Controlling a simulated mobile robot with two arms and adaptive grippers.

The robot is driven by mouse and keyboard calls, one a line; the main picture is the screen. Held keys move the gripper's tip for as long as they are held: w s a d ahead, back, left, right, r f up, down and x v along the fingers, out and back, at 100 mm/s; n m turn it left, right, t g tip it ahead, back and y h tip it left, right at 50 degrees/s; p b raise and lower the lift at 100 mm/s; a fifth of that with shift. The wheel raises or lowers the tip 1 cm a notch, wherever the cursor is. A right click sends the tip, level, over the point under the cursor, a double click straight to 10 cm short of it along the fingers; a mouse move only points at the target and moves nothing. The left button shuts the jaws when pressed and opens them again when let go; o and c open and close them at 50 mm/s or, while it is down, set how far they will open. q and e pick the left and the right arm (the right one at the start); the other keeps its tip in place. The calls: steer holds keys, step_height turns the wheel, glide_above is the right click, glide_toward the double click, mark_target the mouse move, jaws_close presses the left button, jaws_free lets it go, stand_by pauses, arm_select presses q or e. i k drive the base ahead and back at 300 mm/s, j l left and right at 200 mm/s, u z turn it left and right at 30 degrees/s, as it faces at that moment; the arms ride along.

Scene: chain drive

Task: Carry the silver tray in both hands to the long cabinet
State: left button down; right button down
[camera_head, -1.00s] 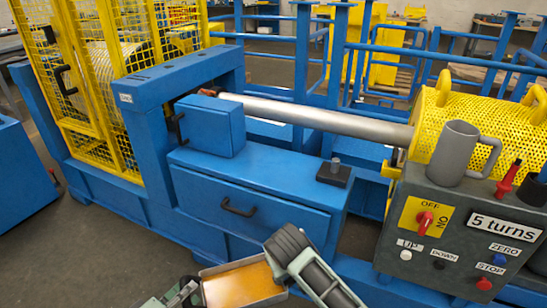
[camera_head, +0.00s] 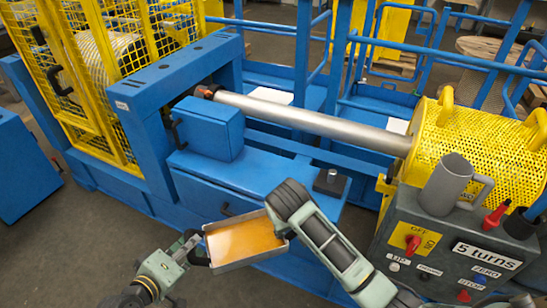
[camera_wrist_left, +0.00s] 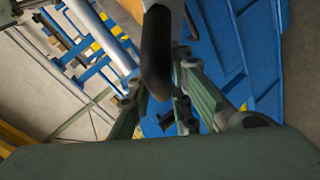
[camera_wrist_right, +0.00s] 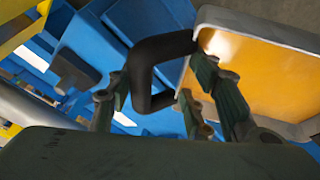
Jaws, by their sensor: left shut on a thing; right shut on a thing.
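The silver tray (camera_head: 247,263), with an orange floor, is in the lower middle of the head view, in front of the blue machine. Its inside looks empty. My left gripper (camera_head: 192,246) is shut on a handle at its left side; the black handle (camera_wrist_left: 157,55) fills the middle of the left wrist view. My right gripper (camera_wrist_right: 165,88) is shut on the other black handle (camera_wrist_right: 150,70) in the right wrist view; my right arm hides it in the head view. A long blue cabinet (camera_head: 200,185) with a drawer stands behind the tray, partly covered by it.
A small blue box (camera_head: 209,130) and a black block with a peg (camera_head: 331,183) stand on the blue cabinet's top. A control box (camera_head: 420,250) with a grey mug (camera_head: 448,187) stands at right. A yellow cage (camera_head: 85,85) is at left. Floor (camera_head: 50,250) is clear at lower left.

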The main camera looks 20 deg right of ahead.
mark_target(265, 172)
steer(key=i+l, duration=0.75)
steer(key=i, duration=0.25)
